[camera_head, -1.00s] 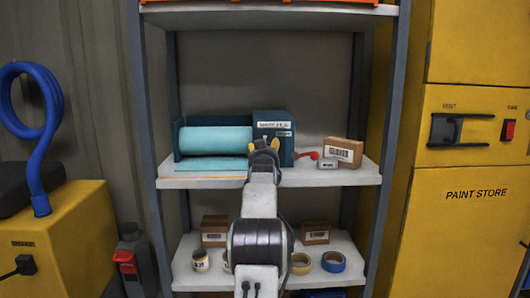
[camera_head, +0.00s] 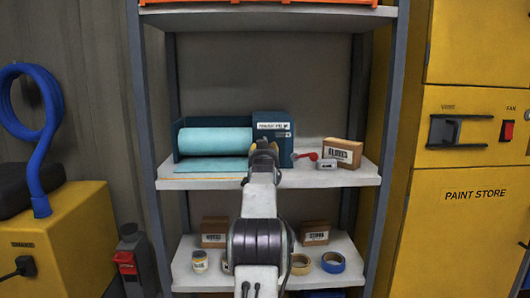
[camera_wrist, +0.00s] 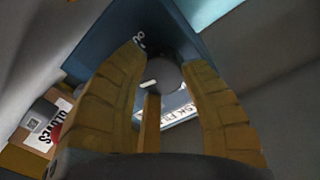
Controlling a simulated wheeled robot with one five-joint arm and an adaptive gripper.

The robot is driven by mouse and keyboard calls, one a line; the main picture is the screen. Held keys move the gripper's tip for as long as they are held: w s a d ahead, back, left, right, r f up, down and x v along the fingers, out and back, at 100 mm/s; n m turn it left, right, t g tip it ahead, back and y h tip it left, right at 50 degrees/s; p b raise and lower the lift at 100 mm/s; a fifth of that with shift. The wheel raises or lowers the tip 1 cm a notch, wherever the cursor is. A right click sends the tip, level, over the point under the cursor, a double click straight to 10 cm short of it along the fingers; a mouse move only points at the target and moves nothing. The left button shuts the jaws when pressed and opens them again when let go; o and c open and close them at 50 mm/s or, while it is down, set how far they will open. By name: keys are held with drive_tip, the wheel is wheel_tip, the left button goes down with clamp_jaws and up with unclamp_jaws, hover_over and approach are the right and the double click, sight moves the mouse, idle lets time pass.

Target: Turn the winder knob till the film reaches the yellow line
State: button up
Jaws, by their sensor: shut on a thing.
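The winder (camera_head: 272,126) is a dark teal housing on the middle shelf, with a light teal film roll (camera_head: 215,140) at its left. A flat sheet of film (camera_head: 210,164) lies on the shelf below the roll. My gripper (camera_head: 264,148) is at the winder's front. My gripper hides the knob in the head view.
Right of the winder are a red-handled item (camera_head: 306,156), a small grey box (camera_head: 327,164) and a cardboard gloves box (camera_head: 343,152). The lower shelf holds tape rolls (camera_head: 333,262) and boxes. Shelf posts (camera_head: 388,120) stand at both sides, with a yellow cabinet (camera_head: 470,230) at right.

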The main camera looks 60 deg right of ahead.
drive_tip(key=shift+w+f+m+p, duration=0.1)
drive_tip(key=shift+m+p, duration=0.1)
drive_tip(key=shift+m, duration=0.9)
drive_tip(key=shift+w+f+m+p, duration=0.1)
drive_tip(key=shift+m+p, duration=0.05)
drive_tip(key=shift+m, duration=0.95)
drive_tip(key=shift+a, duration=0.1)
drive_tip(key=o, duration=1)
drive_tip(key=shift+w+y, duration=0.2)
drive_tip(key=shift+y, duration=0.1)
drive_tip(key=shift+c, duration=0.2)
drive_tip(key=shift+o, duration=1.3)
drive_tip(key=shift+s+r, duration=0.1)
drive_tip(key=shift+s, duration=0.05)
drive_tip(key=shift+s, duration=0.1)
drive_tip(key=shift+s+a+r, duration=0.1)
drive_tip(key=shift+s+a, duration=0.25)
drive_tip(key=shift+a, duration=0.3)
drive_tip(key=v, duration=1)
drive_tip(key=shift+a, duration=0.25)
